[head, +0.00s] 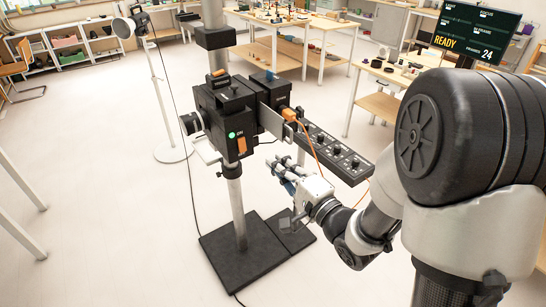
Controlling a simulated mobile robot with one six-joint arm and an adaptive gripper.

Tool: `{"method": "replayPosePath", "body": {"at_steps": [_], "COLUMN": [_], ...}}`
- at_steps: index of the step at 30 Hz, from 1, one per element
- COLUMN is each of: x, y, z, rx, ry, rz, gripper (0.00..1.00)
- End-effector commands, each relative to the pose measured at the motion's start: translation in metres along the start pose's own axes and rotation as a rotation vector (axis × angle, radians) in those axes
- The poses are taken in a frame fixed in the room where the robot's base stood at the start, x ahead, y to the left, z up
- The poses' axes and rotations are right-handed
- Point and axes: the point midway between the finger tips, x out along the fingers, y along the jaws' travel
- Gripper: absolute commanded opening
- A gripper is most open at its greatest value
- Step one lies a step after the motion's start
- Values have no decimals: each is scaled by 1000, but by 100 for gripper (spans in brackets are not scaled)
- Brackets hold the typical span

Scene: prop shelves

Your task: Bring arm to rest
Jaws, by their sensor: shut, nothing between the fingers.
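My gripper (287,172) is in the middle of the head view, at the end of my arm, which reaches in from the right. Its fingers look closed and hold nothing that I can see. It is in front of a black camera-like device (225,110) on a grey pole, below and left of a long black control strip (335,152) with knobs. I cannot tell whether the gripper touches the device or the strip. The device shows a green light and an orange switch. An orange cable (312,143) runs from it.
The pole stands on a black base plate (243,262) on the pale floor. A white lamp stand (170,153) is behind it at left. Tables with props (300,22) and shelves (68,45) line the back. A dark screen (475,32) reads READY. The floor at left is mostly clear.

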Motion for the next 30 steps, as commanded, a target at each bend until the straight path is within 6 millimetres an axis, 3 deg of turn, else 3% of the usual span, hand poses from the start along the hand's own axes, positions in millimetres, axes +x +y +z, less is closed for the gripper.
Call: {"method": "replayPosePath", "body": {"at_steps": [15,21,26,30], "x": [-1,-4,-28,-68], "y": [0,-5,-13,-20], "z": [-1,-21,-51,-67], "rx": [-11,-234,-530,-727], "ry": [4,86,185,216], "rz": [5,141,385,623], "gripper": [0,0,0,0]}}
